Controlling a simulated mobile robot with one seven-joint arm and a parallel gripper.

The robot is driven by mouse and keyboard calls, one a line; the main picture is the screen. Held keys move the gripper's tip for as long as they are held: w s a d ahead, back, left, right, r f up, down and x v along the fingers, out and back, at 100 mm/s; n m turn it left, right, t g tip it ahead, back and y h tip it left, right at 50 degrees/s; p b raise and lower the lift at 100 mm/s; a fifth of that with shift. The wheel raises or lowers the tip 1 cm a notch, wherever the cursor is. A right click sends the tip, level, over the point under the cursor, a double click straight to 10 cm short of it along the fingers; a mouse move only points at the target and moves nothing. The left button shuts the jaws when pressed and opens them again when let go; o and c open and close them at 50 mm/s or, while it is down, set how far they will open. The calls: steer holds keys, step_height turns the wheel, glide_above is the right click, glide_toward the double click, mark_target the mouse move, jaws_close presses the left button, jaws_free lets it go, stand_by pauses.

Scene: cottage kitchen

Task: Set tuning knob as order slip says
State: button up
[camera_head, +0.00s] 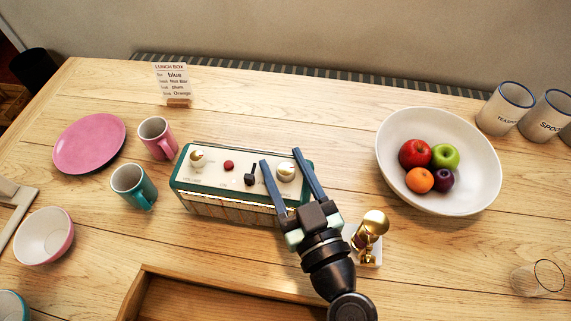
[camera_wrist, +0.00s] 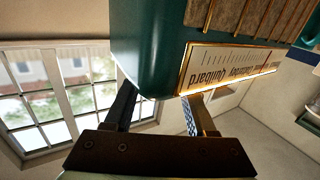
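A green and cream radio (camera_head: 240,195) stands on the table. Its top carries a brass knob at left (camera_head: 198,158), a red button (camera_head: 228,166), a black lever (camera_head: 250,179) and a brass knob at right (camera_head: 286,172). My gripper (camera_head: 281,156) is open, its fingers on either side of the right knob in the head view; contact cannot be told. The wrist view shows the radio's lettered tuning scale (camera_wrist: 230,66), upside down and partly cut off; the knob is hidden there.
A brass object on a white base (camera_head: 372,225) stands close right of my gripper. A fruit bowl (camera_head: 470,195) is farther right. Pink (camera_head: 157,139) and teal (camera_head: 133,187) mugs stand left of the radio. A wooden tray (camera_head: 146,290) lies in front.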

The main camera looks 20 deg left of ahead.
jaws_close()
steer(key=shift+m+t+h, duration=0.3)
steer(key=shift+t+h, duration=0.2)
steer(key=shift+m, duration=0.3)
steer(key=shift+s+m+t+h, duration=0.1)
steer(key=shift+m+t+h, duration=0.7)
steer(key=shift+h, duration=0.4)
steer(key=m+t+h+p, duration=0.1)
steer(key=p, duration=0.1)
steer(key=m+t+h+p, duration=0.1)
steer(key=h+p, duration=0.1)
steer(key=shift+r, duration=0.4)
steer(key=m+t+h+p, duration=0.1)
steer(key=m+h+p, duration=0.2)
steer(key=p, duration=0.3)
steer(key=shift+h, duration=0.8)
steer(key=h+p, duration=0.1)
steer(key=m+h+p, duration=0.1)
steer(key=p, duration=0.1)
steer(key=shift+f+m+h, duration=0.25)
steer(key=shift+m+h, duration=0.05)
steer(key=shift+f+m+h+p, duration=0.2)
steer(key=shift+m+h+p, duration=0.1)
steer(key=shift+h+p, duration=0.15)
